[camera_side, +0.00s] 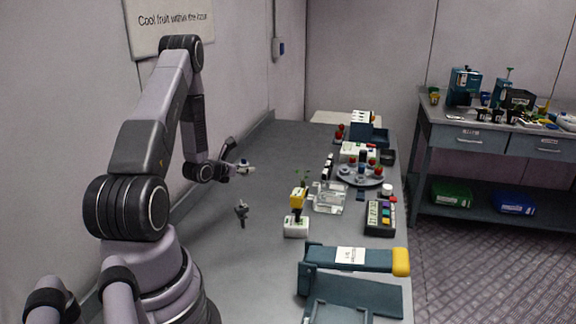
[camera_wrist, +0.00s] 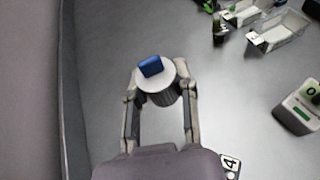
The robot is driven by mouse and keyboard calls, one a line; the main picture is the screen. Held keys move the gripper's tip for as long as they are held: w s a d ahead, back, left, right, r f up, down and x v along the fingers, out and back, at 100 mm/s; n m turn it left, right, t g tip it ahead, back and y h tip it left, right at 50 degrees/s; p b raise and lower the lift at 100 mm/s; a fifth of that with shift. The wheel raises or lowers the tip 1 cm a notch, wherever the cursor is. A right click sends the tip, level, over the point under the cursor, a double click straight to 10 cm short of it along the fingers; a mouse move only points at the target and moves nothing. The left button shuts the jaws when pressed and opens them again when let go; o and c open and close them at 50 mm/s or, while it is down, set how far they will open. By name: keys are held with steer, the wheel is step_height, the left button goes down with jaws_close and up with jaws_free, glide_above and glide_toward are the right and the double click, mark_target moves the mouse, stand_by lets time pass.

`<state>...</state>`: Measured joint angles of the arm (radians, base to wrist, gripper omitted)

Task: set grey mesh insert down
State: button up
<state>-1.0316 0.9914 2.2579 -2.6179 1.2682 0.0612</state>
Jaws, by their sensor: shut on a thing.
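The grey mesh insert (camera_wrist: 163,98) is a short round piece with a pale top and a darker ribbed side. A blue block (camera_wrist: 151,66) sits on its top. My gripper (camera_wrist: 162,92) is shut on it, one finger on each side. In the side view my gripper (camera_side: 236,166) is over the far left part of the grey bench (camera_side: 215,235), with the insert (camera_side: 245,167) small at its tip. I cannot tell whether its underside touches the bench.
Bare bench surrounds the insert, with the wall close on the left. A small dark pronged item (camera_side: 241,212) is nearer the camera.

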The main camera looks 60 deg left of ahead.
steer(key=shift+s+a+f, duration=0.15)
steer(key=shift+s+a, duration=0.15)
steer(key=shift+s, duration=0.05)
steer(key=w+a+f, duration=0.3)
steer(key=w+a, duration=0.2)
steer(key=a, duration=0.1)
glide_above(256, 188)
steer(key=f, duration=0.6)
steer(key=shift+s+d, duration=0.15)
steer(key=shift+d, duration=0.2)
steer(key=shift+a+f, duration=0.15)
steer(key=shift+f, duration=0.15)
steer(key=shift+w+a+f, duration=0.1)
steer(key=shift+w+f, duration=0.1)
steer(key=shift+f, duration=1.4)
steer(key=shift+f, duration=0.1)
steer(key=o, duration=0.7)
